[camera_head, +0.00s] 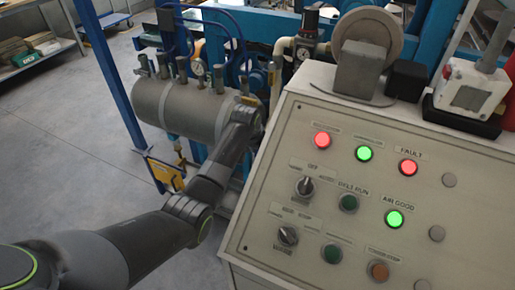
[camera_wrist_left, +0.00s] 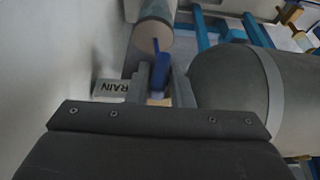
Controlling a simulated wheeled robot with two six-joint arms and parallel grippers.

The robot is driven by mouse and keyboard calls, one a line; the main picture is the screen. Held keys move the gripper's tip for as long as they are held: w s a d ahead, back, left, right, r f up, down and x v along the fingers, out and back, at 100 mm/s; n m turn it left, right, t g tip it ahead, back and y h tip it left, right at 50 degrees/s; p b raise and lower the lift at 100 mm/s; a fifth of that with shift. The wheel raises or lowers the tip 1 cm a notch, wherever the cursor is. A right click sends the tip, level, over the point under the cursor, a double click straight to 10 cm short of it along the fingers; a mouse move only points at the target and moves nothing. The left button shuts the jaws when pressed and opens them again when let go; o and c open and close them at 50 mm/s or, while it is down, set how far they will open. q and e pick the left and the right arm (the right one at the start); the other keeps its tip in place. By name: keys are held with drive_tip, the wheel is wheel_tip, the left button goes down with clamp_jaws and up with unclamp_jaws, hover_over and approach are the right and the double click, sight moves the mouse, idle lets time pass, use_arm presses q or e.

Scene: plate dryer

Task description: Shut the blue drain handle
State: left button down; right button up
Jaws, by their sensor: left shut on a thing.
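The blue drain handle (camera_wrist_left: 156,58) shows in the left wrist view, in front of a grey cylindrical pipe end. My left gripper (camera_wrist_left: 160,72) has one finger on each side of it and is shut on it. The fingers hide part of the handle. A white label reading "RAIN" (camera_wrist_left: 112,87), its first part cut off or hidden, lies just left of the fingers. In the head view my left arm reaches up between the grey tank and the control panel; the handle and fingertips cannot be made out there. My right gripper is not in view.
The grey tank (camera_head: 178,108) with valves and a gauge stands left of my wrist; it also shows close on the right in the left wrist view (camera_wrist_left: 228,84). The control panel (camera_head: 330,215) with lit lamps is close on the right.

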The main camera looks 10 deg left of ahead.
use_arm(q)
drive_tip(key=shift+d+r+p, duration=0.1)
drive_tip(key=shift+p, duration=0.2)
drive_tip(key=shift+y+p, duration=0.45)
drive_tip(key=shift+y, duration=0.15)
drive_tip(key=c, duration=1.4)
unclamp_jaws()
drive_tip(key=shift+c, duration=0.2)
drive_tip(key=v, duration=0.7)
drive_tip(key=shift+s, duration=0.1)
